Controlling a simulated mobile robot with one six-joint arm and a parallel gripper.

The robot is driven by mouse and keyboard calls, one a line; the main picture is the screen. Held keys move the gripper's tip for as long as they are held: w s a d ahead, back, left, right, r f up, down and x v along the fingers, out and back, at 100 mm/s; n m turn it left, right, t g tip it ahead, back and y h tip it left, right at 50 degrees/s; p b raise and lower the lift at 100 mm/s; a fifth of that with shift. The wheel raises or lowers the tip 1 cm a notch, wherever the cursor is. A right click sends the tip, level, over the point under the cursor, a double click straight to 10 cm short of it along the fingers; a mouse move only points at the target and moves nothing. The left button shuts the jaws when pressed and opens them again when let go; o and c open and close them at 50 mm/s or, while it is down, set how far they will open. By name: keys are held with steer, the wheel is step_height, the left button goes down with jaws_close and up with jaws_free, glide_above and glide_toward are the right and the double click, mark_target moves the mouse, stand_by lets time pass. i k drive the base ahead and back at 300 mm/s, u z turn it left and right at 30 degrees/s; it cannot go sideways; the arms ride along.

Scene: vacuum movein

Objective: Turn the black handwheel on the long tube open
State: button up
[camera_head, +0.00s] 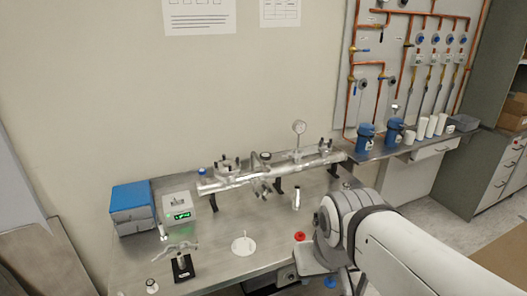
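The long tube (240,181) is a shiny metal pipe lying across dark supports at the back of the steel bench. Metal fittings and clamps sit along it. A small dark round part (265,157) stands on top near its middle and looks like the black handwheel; it is too small to tell how far it is turned. My arm comes in from the lower right and its near links are right of and in front of the tube. I cannot make out my gripper or its fingers.
A round gauge (299,127) rises from the tube's right part. The bench (215,262) also bears a blue box (133,198), a grey box with a green display (180,212), a black stand (183,268) and a white disc (243,246). A red knob (299,236) is beside my arm.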

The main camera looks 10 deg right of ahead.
mark_target(265, 156)
steer(key=z, duration=0.25)
steer(key=i, duration=1.15)
steer(key=u, duration=0.4)
